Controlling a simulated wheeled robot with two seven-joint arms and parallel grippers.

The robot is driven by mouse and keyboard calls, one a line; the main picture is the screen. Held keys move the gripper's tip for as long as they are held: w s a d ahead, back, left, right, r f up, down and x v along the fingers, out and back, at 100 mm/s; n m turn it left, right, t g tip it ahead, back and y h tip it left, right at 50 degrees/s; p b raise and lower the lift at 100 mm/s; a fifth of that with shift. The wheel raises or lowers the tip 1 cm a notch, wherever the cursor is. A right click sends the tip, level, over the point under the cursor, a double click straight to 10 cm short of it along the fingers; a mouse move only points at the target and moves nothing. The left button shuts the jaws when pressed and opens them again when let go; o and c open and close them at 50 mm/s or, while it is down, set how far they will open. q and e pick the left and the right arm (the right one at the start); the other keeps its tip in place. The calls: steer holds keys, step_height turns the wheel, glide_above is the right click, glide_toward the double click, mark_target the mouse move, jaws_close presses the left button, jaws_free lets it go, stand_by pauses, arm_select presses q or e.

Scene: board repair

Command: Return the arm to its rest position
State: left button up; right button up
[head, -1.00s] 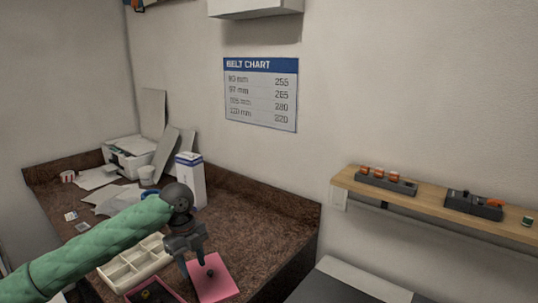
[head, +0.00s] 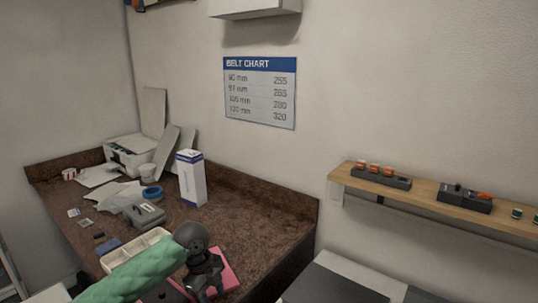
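My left arm comes in from the lower left in a green sleeve. Its dark gripper (head: 211,291) is over the near part of the bench, in front of a pink mat (head: 228,268). Its two fingers look apart, with nothing seen between them; the tips are near the bottom edge of the picture. The arm hides part of the mat and of a cream divided tray (head: 128,250). My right gripper is not in view.
The brown bench (head: 250,222) holds a white-and-blue carton (head: 191,180), a grey device (head: 145,214), a blue tape roll (head: 152,193), papers and a printer (head: 130,153). A wooden shelf (head: 420,193) with dark racks (head: 380,177) is on the right wall. The bench's right part is clear.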

arm_select(q)
steer(key=s+d+f+n+t+h, duration=0.1)
steer(key=s+d+f+n, duration=0.2)
steer(key=s+f+n, duration=0.3)
steer(key=s+d+f+n+t+h, duration=0.1)
steer(key=s+d+f+n+t, duration=0.15)
steer(key=s+f, duration=0.4)
steer(key=s+a+f+n+y, duration=0.25)
steer(key=s+a+n, duration=0.4)
steer(key=s, duration=0.35)
steer(key=s+a+f+n+y, duration=0.25)
steer(key=s+a+n, duration=0.25)
steer(key=s+n, duration=0.3)
steer(key=s+d+f, duration=0.1)
steer(key=s+f, duration=0.1)
steer(key=f, duration=1)
steer(key=s+d+f+m+g+h, duration=0.1)
steer(key=s+f, duration=0.1)
steer(key=f, duration=1)
steer(key=s+d+f+g, duration=0.1)
steer(key=s+f, duration=0.1)
steer(key=f, duration=1)
steer(key=shift+d+f+m, duration=0.3)
steer(key=shift+d, duration=0.1)
steer(key=shift+w+r, duration=0.1)
